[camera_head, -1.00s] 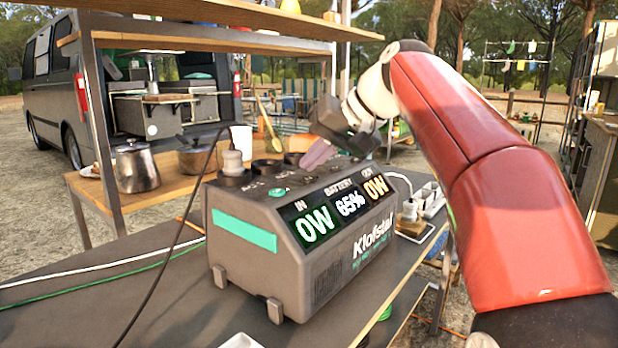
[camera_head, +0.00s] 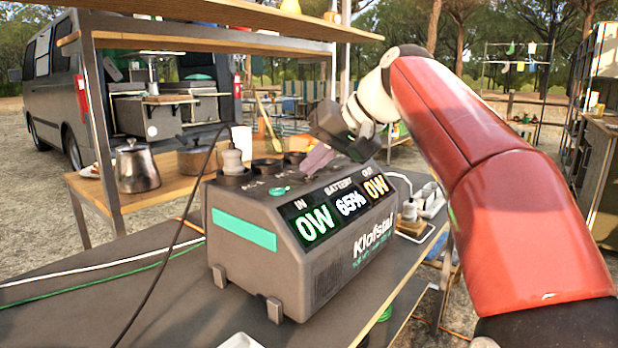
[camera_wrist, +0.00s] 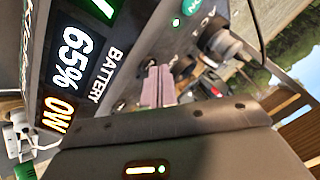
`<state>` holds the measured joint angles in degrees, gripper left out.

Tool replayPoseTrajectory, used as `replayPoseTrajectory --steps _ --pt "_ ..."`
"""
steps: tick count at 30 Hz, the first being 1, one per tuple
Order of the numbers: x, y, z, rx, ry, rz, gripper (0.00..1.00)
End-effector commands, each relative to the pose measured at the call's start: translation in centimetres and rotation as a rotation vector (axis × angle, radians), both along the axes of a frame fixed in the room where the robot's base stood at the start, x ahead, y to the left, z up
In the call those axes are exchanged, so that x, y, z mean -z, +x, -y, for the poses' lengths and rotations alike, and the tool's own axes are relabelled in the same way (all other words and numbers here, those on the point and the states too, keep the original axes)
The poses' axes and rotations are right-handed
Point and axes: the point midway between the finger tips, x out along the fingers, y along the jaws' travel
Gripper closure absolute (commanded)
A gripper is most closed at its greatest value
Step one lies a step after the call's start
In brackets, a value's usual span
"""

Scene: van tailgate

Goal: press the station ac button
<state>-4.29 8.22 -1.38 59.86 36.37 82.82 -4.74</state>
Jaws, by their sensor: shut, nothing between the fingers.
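The power station (camera_head: 305,245) is a grey box on the dark table, its display reading IN 0W, BATTERY 65%, OUT 0W. On its top are several round sockets, a plug in the one marked AC 1, and a green button (camera_head: 279,191) near the front edge. The green button also shows at the top of the wrist view (camera_wrist: 192,7), lit beside the AC 1 label. My gripper (camera_head: 306,172) has its pinkish fingers together and empty, over the station's top, right of the green button. In the wrist view the fingertips (camera_wrist: 158,70) point towards the top panel; contact cannot be told.
A grey plug (camera_head: 233,158) with a dark cable stands up from the station's left rear. A shelf post (camera_head: 97,130) and a wooden shelf with a metal pot (camera_head: 137,168) are behind. Chargers (camera_head: 410,215) lie to the right.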

Motion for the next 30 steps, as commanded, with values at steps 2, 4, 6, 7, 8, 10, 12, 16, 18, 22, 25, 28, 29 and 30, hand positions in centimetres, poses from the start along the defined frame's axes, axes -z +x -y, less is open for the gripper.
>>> replayPoseTrajectory --steps 2,4,6,7,8,10,12,16,18,22,25,28,29,30 --pt "0.0 0.0 0.0 0.0 0.0 0.0 1.0" --pt "0.0 0.0 0.0 0.0 0.0 0.0 1.0" --pt "0.1 0.0 0.0 -0.001 0.0 -0.001 1.0" --pt "0.1 0.0 0.0 -0.001 0.0 -0.001 1.0" --pt "0.2 0.0 0.0 -0.001 0.0 -0.001 1.0" --pt "0.3 0.0 0.0 -0.001 0.0 -0.001 1.0" --pt "0.4 0.0 0.0 -0.001 0.0 -0.001 1.0" --pt "0.4 0.0 0.0 -0.001 0.0 -0.001 1.0" --pt "0.2 0.0 0.0 -0.001 0.0 -0.001 1.0" --pt "-0.3 0.0 0.0 -0.001 0.0 -0.001 1.0" --pt "-0.8 0.0 0.0 -0.001 0.0 -0.001 1.0" --pt "-1.0 0.0 0.0 -0.001 0.0 -0.001 1.0" --pt "-1.0 0.0 0.0 -0.001 0.0 -0.001 1.0" --pt "-1.0 0.0 0.0 -0.001 0.0 -0.001 1.0"
